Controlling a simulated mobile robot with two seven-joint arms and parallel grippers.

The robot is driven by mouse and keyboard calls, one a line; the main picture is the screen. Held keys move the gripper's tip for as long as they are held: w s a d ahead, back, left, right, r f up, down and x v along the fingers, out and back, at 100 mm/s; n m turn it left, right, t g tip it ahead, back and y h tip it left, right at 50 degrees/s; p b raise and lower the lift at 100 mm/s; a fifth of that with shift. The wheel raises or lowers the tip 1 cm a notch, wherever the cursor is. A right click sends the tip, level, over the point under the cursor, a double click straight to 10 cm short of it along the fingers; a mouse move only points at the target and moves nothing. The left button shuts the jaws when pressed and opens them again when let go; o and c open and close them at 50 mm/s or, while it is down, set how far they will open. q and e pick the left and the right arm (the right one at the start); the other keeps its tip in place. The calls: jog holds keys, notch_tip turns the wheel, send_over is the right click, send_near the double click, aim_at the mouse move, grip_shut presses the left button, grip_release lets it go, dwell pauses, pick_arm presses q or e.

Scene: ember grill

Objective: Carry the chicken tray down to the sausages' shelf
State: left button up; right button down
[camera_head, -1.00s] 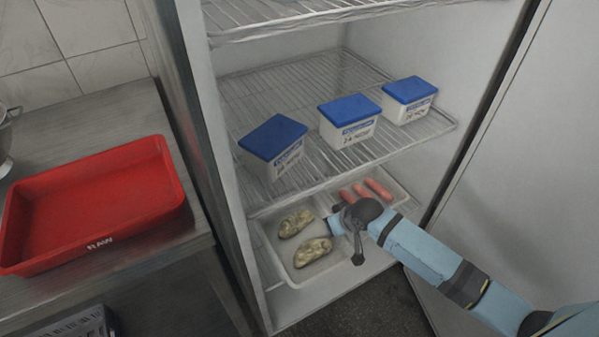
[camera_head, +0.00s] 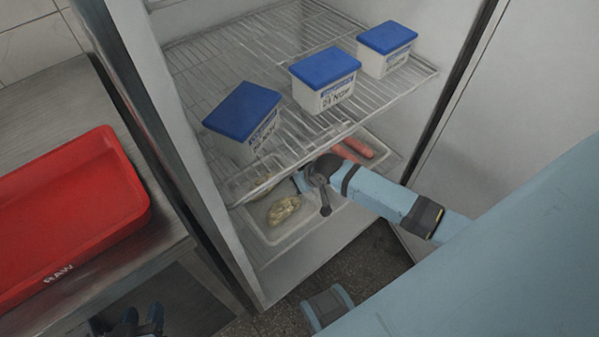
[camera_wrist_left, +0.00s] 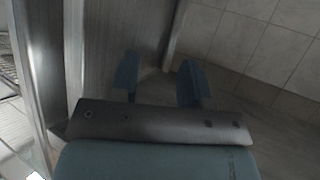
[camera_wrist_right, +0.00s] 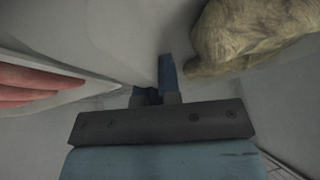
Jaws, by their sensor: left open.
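The white chicken tray (camera_head: 268,238) stands low in the fridge under the wire shelf, with pale chicken pieces (camera_head: 285,209) in it. The sausages (camera_head: 358,147) lie in another white tray to its right, seemingly at about the same level. My right gripper (camera_head: 305,182) reaches in between the two trays. In the right wrist view its fingers (camera_wrist_right: 158,85) are close together at the chicken tray's rim, with chicken (camera_wrist_right: 245,38) to the right and sausages (camera_wrist_right: 35,82) to the left. My left gripper (camera_head: 141,322) is open and empty, low beside the counter.
Several wire bars of the middle shelf (camera_head: 290,130) hang above the trays and carry blue-lidded tubs (camera_head: 325,82). A red RAW tray (camera_head: 65,215) sits on the steel counter (camera_head: 35,105) at left. The fridge door (camera_head: 510,100) stands open at right.

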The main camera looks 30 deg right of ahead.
notch_tip(320, 180, down, 3)
jog(key=shift+r+b, duration=0.2)
jog(key=shift+b, duration=0.25)
jog(key=shift+w+f, duration=0.1)
jog(key=shift+f, duration=0.25)
jog(key=shift+r, duration=0.1)
pick_arm(q)
jog(key=shift+w, duration=0.15)
pick_arm(e)
jog(key=c, duration=1.6)
grip_release()
jog(key=shift+f, duration=0.25)
jog(key=shift+c, duration=0.2)
jog(key=o, duration=0.3)
pick_arm(q)
jog(key=shift+f, duration=0.15)
